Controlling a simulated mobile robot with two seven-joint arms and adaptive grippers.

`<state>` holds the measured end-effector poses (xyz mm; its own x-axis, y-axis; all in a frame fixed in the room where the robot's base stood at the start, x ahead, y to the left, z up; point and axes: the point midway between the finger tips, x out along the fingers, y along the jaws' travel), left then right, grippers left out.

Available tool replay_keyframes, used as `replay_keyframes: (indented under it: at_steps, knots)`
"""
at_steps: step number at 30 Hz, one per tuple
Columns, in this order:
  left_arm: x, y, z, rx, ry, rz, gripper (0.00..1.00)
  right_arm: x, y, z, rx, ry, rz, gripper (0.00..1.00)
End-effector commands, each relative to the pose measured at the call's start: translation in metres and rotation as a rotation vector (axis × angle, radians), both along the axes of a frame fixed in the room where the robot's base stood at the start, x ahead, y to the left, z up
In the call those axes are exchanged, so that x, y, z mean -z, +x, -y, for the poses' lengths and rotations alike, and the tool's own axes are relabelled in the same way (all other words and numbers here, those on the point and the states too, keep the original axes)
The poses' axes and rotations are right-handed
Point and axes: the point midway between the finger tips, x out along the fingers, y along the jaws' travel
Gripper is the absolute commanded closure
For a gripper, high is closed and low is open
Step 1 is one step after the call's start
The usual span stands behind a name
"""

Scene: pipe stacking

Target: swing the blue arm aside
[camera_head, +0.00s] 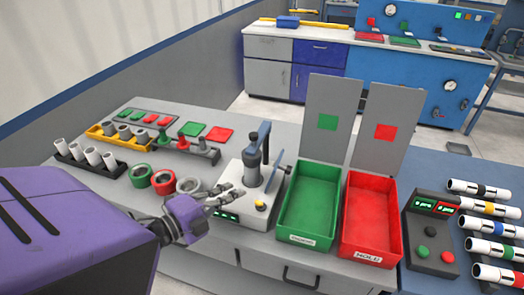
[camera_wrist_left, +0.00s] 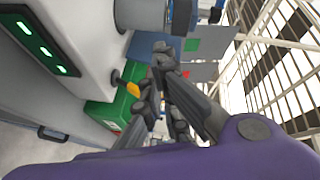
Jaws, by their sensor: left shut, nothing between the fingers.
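The blue arm (camera_head: 274,166) stands on top of the white machine (camera_head: 244,212), beside a dark upright cylinder. In the left wrist view the machine's side fills the upper left, with a blue part (camera_wrist_left: 181,16) at the top edge. My left gripper (camera_head: 236,196) comes in from the left, with its fingers at the machine's front left, below and left of the blue arm. Its fingers (camera_wrist_left: 165,62) are closed and empty. Whether they touch the machine cannot be told. My right gripper is not in view.
A green tray (camera_head: 279,226) and a red tray (camera_head: 345,236) stand right of the machine, each with a grey upright panel behind. Tape rolls (camera_head: 163,182) and pipe racks (camera_head: 70,163) are at the left. Striped pipes (camera_head: 485,228) lie at the right beside a dark control box (camera_head: 417,256).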

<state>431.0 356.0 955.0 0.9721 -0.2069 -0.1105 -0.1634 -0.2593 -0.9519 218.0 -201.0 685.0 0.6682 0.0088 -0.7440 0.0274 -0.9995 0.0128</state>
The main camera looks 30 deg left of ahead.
Motion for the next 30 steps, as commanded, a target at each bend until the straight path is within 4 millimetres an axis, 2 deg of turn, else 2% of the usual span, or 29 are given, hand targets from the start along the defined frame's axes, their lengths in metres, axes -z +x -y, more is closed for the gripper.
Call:
replay_keyframes:
  at_steps: [1, 3, 7, 11, 14, 24, 25, 27, 30]
  knots:
    - [-0.021, 0.011, 0.003, 0.060, 0.082, 0.056, 1.00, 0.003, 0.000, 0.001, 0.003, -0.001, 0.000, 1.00]
    - [-0.045, 0.021, 0.008, 0.120, 0.167, 0.122, 1.00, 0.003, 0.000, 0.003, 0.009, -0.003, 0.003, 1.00]
    - [-0.068, 0.029, 0.015, 0.175, 0.244, 0.185, 1.00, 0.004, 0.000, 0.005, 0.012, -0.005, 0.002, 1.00]
    - [-0.072, 0.040, 0.019, 0.180, 0.252, 0.197, 1.00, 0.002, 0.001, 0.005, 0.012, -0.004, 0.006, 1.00]
    - [-0.074, 0.055, 0.025, 0.180, 0.252, 0.199, 1.00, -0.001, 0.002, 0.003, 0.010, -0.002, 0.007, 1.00]
    - [-0.074, 0.123, 0.050, 0.177, 0.249, 0.197, 1.00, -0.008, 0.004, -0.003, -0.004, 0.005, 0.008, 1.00]
    - [-0.074, 0.126, 0.050, 0.176, 0.250, 0.194, 1.00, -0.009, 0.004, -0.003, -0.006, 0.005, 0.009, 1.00]
    - [-0.072, 0.123, 0.033, 0.173, 0.250, 0.190, 1.00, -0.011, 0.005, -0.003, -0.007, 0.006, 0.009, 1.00]
    - [-0.072, 0.123, 0.022, 0.175, 0.250, 0.191, 1.00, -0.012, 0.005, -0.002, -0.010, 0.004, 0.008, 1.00]
